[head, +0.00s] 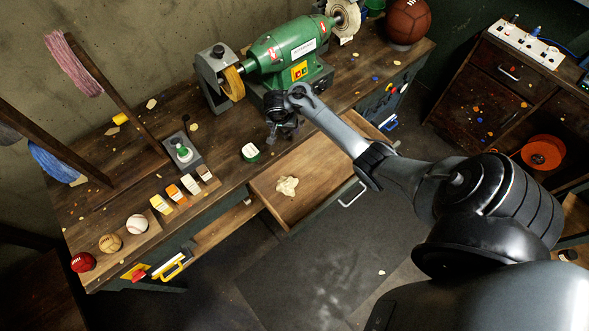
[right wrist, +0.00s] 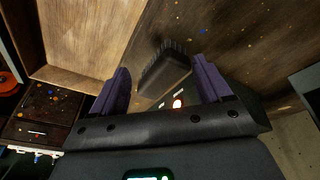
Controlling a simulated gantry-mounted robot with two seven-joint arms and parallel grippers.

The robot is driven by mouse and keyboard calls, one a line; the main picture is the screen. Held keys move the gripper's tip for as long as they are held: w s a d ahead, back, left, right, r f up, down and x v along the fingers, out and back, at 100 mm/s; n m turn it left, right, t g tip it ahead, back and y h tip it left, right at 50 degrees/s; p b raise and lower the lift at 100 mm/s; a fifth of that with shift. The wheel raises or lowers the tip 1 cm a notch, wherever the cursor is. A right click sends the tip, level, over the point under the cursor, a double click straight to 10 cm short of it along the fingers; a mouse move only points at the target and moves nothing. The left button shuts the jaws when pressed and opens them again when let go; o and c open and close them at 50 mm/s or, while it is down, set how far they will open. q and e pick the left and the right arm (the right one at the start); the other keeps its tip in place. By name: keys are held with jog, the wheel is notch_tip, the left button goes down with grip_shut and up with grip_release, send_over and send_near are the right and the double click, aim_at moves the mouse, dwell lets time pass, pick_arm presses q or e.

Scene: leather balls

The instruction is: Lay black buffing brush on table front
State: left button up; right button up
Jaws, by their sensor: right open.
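The black buffing brush (right wrist: 165,72) shows in the right wrist view, with short dark bristles along one edge. It lies between the two purple fingers of my right gripper (right wrist: 161,66), with gaps at its sides. My right gripper is open. In the head view my right gripper (head: 284,130) is over the workbench, in front of the green grinder, and the brush is hidden or too dark to pick out there. The wooden table (head: 222,140) has a clear strip along its front edge. My left gripper is not in view.
The green bench grinder (head: 285,48) stands behind my right gripper. An open drawer (head: 275,205) with a pale cloth (head: 287,186) juts out below. Balls (head: 137,223) and small bottles (head: 176,195) are at the left.

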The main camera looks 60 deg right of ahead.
jog(key=s+a+n+t, duration=0.1)
jog(key=s+a+n, duration=0.4)
jog(key=a, duration=0.5)
jog(key=s+a+n+t, duration=0.1)
jog(key=s+a+n, duration=0.45)
jog(key=a, duration=0.45)
jog(key=s+a+r+n+t+y, duration=0.1)
jog(key=s+a+r+n+y, duration=0.2)
jog(key=s+a+r, duration=0.6)
jog(key=shift+s+a+r+n+y, duration=0.15)
jog(key=shift+s+a+n+y, duration=0.15)
jog(key=shift+s+a+n, duration=0.6)
jog(key=shift+s+d, duration=0.2)
jog(key=shift+d, duration=0.05)
jog(key=shift+r, duration=0.1)
